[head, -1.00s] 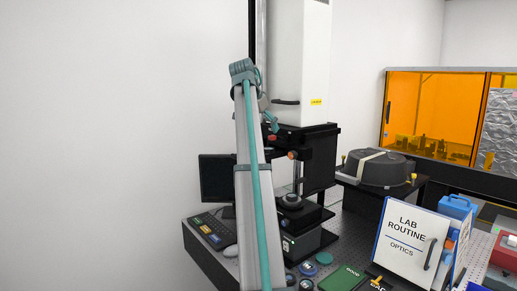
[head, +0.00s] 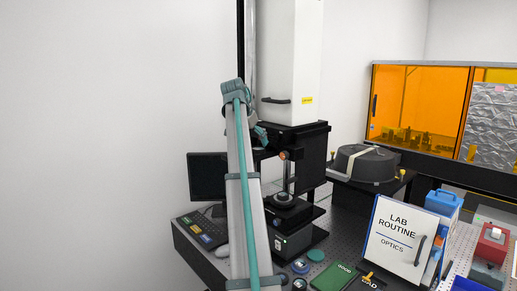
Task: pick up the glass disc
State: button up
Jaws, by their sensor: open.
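A small round piece with a pale top (head: 284,198) sits on the dark stage of the tall white interferometer. It may be the glass disc, but it is too small to be sure. Small round blue and teal pieces lie on the bench at the front, one blue (head: 300,266) and one teal (head: 316,254); I cannot tell whether any is glass. My grey and teal arm rises from the bottom and bends at the top. A teal part of it shows in front of the instrument. I cannot make out my gripper's fingers.
A green GOOD tray (head: 332,277), a dark HOLD tray (head: 370,283) and an upright LAB ROUTINE binder (head: 396,241) stand at front right. A monitor (head: 207,177) and keyboard (head: 201,230) are left. A round dark lidded unit (head: 366,166) stands behind right.

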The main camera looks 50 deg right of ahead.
aim_at(258, 148)
jog(key=shift+w+p+x, duration=0.1)
jog(key=shift+p+x, duration=0.4)
jog(key=shift+x, duration=0.45)
jog(key=shift+w+p+x, duration=0.15)
jog(key=shift+p+x, duration=0.3)
jog(key=shift+x, duration=0.45)
jog(key=shift+d, duration=0.15)
jog(key=c, duration=1.2)
jog(key=shift+r, duration=0.1)
jog(key=shift+c, duration=0.3)
jog(key=shift+r, duration=0.1)
